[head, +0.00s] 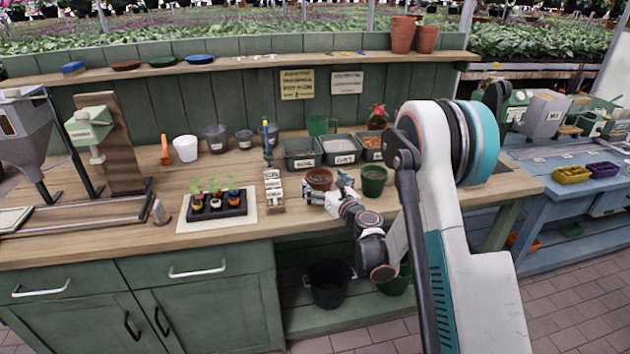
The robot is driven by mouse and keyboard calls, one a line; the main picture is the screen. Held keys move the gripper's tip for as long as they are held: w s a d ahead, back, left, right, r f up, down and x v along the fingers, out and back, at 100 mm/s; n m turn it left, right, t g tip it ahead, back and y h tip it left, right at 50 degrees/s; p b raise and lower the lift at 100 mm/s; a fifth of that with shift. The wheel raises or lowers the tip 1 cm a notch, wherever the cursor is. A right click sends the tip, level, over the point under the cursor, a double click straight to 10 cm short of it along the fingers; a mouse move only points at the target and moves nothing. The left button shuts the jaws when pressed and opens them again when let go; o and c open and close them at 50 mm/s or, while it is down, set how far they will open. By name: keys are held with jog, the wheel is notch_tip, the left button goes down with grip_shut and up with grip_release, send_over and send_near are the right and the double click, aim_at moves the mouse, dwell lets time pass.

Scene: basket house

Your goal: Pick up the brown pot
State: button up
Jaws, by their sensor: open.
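A small brown pot (320,177) stands upright on the wooden workbench, just left of a dark green pot (374,181). It looks filled with something dark. My gripper (309,191) is open, low over the bench at the near side of the brown pot, and points left. It hides the lower part of the pot. I cannot tell whether a finger touches it. Two larger terracotta pots (403,35) stand on the shelf at the back.
Behind the brown pot are labelled bins (302,153). To its left are a small stack of labelled pieces (273,190) and a black seedling tray (217,212). The bench's front edge (230,235) is close. A black bucket (330,283) is below.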

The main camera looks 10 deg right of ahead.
jog(key=shift+w+a, duration=0.1)
jog(key=shift+w, duration=0.15)
jog(key=shift+s, duration=0.1)
jog(key=c, duration=1.2)
